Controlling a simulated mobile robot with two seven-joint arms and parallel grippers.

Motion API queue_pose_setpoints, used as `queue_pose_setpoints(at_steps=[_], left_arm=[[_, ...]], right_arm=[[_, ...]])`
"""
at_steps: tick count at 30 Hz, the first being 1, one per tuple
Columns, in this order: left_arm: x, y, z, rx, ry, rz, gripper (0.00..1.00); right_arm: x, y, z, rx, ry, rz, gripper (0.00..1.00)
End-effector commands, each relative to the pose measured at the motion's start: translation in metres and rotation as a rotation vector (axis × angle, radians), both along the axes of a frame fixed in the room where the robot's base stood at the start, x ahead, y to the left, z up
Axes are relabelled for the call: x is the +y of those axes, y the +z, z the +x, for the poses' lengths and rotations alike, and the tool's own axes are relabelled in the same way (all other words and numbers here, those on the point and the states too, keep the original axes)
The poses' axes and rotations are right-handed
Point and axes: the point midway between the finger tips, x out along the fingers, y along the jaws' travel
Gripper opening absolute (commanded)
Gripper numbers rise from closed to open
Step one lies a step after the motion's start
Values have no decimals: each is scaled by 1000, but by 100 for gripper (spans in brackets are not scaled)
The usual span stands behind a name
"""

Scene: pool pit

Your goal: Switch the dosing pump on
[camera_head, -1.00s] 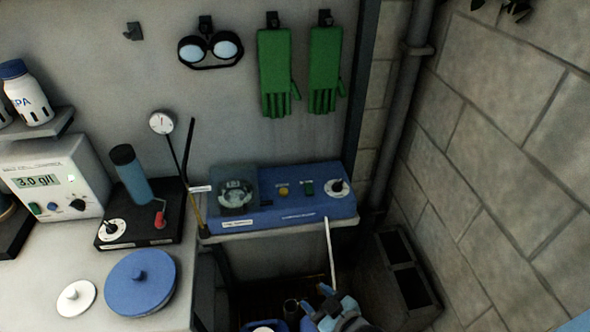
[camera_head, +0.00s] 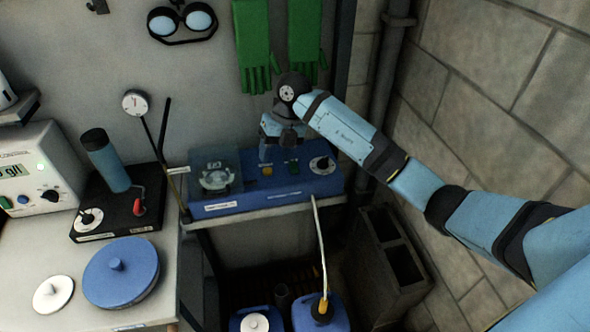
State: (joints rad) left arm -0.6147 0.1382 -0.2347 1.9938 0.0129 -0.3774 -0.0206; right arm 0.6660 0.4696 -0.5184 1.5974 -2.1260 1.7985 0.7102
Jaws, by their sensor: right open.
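The dosing pump (camera_head: 255,201) is a blue box on a narrow wall shelf. Its left part has a round pump head (camera_head: 216,177) under a clear cover. To the right, its top carries a yellow round part (camera_head: 267,170), a green switch (camera_head: 293,167) and a dial with a black knob (camera_head: 322,165). My right gripper (camera_head: 272,152) is open and points down over the pump, close to the yellow part and the green switch. I cannot tell whether it touches the pump. Its fingers and wrist hide part of the pump's back edge. My left gripper is out of view.
A black stirrer base (camera_head: 125,215) with a blue-grey cylinder, a meter (camera_head: 40,175) and a blue lid (camera_head: 121,272) stand at left. Green gloves (camera_head: 254,45) hang just behind my right arm. A tube runs down to a blue canister (camera_head: 320,318) below.

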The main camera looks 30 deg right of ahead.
Motion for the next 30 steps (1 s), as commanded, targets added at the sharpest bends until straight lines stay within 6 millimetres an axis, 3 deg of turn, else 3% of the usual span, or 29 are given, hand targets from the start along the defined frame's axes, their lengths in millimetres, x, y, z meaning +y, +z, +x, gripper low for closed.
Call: queue_pose_setpoints(at_steps=[1, 4, 7, 10, 30], left_arm=[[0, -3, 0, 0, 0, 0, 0], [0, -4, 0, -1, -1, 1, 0], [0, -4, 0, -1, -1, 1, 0], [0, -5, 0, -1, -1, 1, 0], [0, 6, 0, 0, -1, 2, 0]], right_arm=[[-20, 13, 10, -2, -38, -102, 51], [-48, 30, 19, 6, -105, -240, 51], [-62, 39, 22, 12, -140, -308, 51], [-64, 35, 23, 16, -149, -322, 51], [-63, -84, 22, 16, -146, -318, 51]])
